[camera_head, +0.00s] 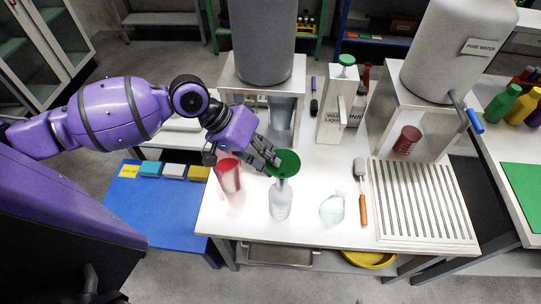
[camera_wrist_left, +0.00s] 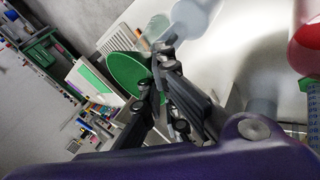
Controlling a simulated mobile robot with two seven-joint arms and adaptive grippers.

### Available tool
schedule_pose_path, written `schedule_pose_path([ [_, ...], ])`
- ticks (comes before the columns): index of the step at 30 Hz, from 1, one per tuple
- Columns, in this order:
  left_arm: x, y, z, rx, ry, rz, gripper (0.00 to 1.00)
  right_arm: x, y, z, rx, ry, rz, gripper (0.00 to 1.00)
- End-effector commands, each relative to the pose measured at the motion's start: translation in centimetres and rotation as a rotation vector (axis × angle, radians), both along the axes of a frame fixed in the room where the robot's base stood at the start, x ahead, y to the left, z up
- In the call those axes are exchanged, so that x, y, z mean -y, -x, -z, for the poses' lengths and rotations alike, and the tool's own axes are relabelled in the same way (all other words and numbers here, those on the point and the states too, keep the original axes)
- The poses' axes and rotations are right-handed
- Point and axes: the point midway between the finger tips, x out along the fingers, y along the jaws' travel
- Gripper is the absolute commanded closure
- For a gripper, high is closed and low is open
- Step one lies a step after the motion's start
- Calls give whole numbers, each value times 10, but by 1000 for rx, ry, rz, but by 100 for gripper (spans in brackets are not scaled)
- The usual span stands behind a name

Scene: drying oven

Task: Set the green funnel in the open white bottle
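The green funnel (camera_head: 288,162) is wide side up, directly above the white translucent bottle (camera_head: 280,203) in the head view. Its lower end lines up with the bottle's neck, but I cannot tell whether the stem is inside. The bottle stands upright near the table's front edge. My left gripper (camera_head: 273,160) comes in from the left, with its dark fingers closed at the funnel's rim. The left wrist view shows the funnel (camera_wrist_left: 126,73) at the fingertips (camera_wrist_left: 158,68), and the pale bottle (camera_wrist_left: 196,17) beyond. My right gripper is not in view.
A red cup (camera_head: 228,176) stands close left of the bottle. A grey tank on a stand (camera_head: 262,40) rises behind.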

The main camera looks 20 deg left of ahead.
Motion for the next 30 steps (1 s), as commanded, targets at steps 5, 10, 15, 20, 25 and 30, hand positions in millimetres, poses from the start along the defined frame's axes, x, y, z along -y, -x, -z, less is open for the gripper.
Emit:
schedule_pose_path([
  [5,0,0,0,0,0,0,98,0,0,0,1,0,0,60],
  [10,0,0,0,0,0,0,76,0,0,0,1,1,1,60],
  [15,0,0,0,-1,0,-1,73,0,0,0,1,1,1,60],
  [20,-1,0,-1,-1,0,-1,73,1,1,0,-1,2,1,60],
  [25,-11,3,-12,-1,-2,-4,73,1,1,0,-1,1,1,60],
  [30,-33,10,-39,-1,-5,-3,73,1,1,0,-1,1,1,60],
])
